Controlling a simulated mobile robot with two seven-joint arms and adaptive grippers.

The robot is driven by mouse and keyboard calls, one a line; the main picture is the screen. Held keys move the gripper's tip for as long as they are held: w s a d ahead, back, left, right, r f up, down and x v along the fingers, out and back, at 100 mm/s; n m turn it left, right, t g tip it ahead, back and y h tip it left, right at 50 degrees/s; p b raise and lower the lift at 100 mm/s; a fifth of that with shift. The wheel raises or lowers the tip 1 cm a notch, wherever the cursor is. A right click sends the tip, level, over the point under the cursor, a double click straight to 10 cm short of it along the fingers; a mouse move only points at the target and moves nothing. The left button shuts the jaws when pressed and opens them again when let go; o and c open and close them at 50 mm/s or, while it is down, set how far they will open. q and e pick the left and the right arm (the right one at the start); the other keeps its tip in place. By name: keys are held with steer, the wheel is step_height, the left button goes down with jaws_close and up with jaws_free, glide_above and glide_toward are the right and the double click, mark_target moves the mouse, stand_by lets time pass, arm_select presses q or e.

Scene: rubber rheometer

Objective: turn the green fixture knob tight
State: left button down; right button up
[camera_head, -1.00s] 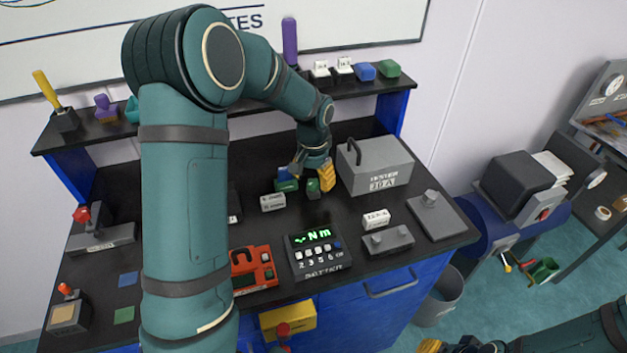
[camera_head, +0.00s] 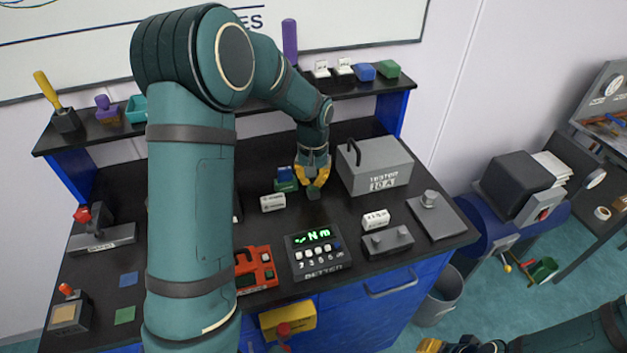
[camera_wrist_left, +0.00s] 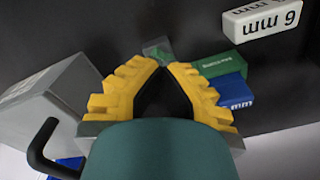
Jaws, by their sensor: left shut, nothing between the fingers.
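The green fixture knob (camera_head: 314,193) is dark green and small, low on the black bench top left of the grey tester box. In the left wrist view the knob (camera_wrist_left: 160,50) shows just beyond my fingertips, partly hidden by them. My left gripper (camera_head: 315,183) points down over the knob. Its yellow fingers are shut with nothing held, and their tips (camera_wrist_left: 159,66) meet close to the knob. I cannot tell whether they touch it. My right gripper (camera_head: 431,345) shows only partly at the bottom edge, and its jaw state is unclear.
The grey tester box (camera_head: 372,167) stands close on the right. A green block (camera_head: 286,186) and a blue block (camera_head: 285,174) sit close on the left. A white labelled block (camera_head: 272,203) lies in front of them. A keypad meter (camera_head: 318,256) stands nearer the front edge.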

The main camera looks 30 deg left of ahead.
arm_select(q)
steer(key=m, duration=0.4)
steer(key=shift+m, duration=0.4)
steer(key=m, duration=0.4)
steer(key=shift+m+p, duration=0.3)
steer(key=shift+p, duration=0.05)
steer(key=m+p, duration=0.1)
steer(key=m, duration=0.3)
steer(key=shift+m, duration=0.3)
